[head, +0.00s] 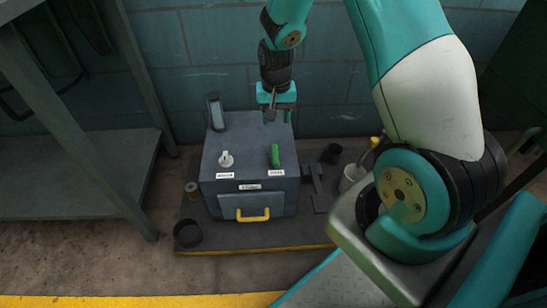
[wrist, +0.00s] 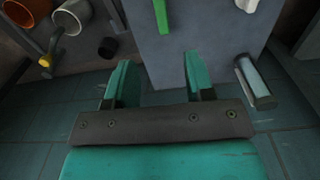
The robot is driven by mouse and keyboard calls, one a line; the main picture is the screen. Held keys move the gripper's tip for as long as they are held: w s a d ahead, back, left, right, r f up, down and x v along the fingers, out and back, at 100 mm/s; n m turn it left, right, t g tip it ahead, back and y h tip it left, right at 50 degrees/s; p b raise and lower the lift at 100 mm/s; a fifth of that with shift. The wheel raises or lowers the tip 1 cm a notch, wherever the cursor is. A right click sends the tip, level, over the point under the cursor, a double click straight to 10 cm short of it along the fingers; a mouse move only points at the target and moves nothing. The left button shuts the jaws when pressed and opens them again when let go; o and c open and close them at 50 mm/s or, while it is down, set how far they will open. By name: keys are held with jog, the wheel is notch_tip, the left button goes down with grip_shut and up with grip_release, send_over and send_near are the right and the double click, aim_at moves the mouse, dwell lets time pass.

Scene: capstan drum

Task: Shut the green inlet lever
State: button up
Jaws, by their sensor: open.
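The green inlet lever (head: 275,155) stands on the top of a grey-blue box (head: 222,188), on its right side behind a small white label. In the wrist view the green lever (wrist: 161,16) shows at the top edge, only partly in frame. My gripper (head: 272,112) is above the back part of the box, behind the lever and apart from it. In the wrist view my gripper (wrist: 157,75) is open, its two teal fingers wide apart with nothing between them.
A white lever (head: 226,159) stands left of the green one, and a grey cylinder (head: 216,112) at the box's back left. A yellow handle (head: 253,215) is on the front. A bucket (head: 352,178) and dark cup (head: 331,153) stand right; a metal bench (head: 80,178) is left.

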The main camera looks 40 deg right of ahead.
aim_at(275, 156)
notch_tip(275, 156, down, 16)
jog(key=b, duration=0.6)
jog(key=shift+r, duration=0.2)
jog(key=shift+c, duration=0.5)
grip_shut()
jog(key=shift+a, duration=0.1)
